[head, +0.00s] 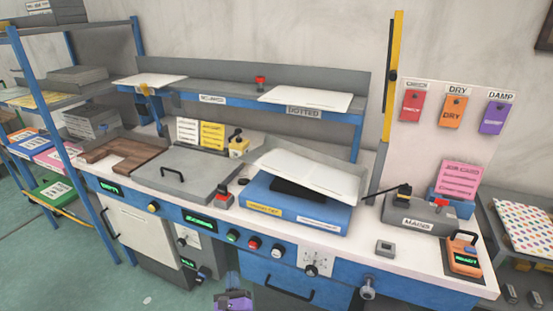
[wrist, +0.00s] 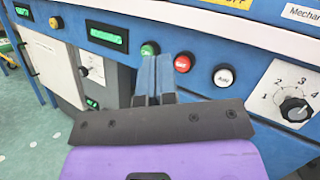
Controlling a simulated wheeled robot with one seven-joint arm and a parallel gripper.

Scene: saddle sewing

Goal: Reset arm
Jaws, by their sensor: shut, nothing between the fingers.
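My gripper (wrist: 154,80) is shut and empty in the wrist view. Its two blue-grey fingers lie together in front of the blue front panel of the workbench (head: 215,210). The fingertips appear close to the green button (wrist: 150,49) and left of the red button (wrist: 182,63); I cannot tell whether they touch the panel. In the head view only a small purple part of my arm (head: 233,301) shows at the bottom edge, below the bench front.
The panel also carries a white button (wrist: 223,77), a numbered dial (wrist: 293,109) and green displays (wrist: 104,36). On the bench stand a grey lidded box (head: 195,180) and a blue machine (head: 290,210). A blue shelf rack (head: 45,110) stands left. Open floor (head: 60,265) lies at lower left.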

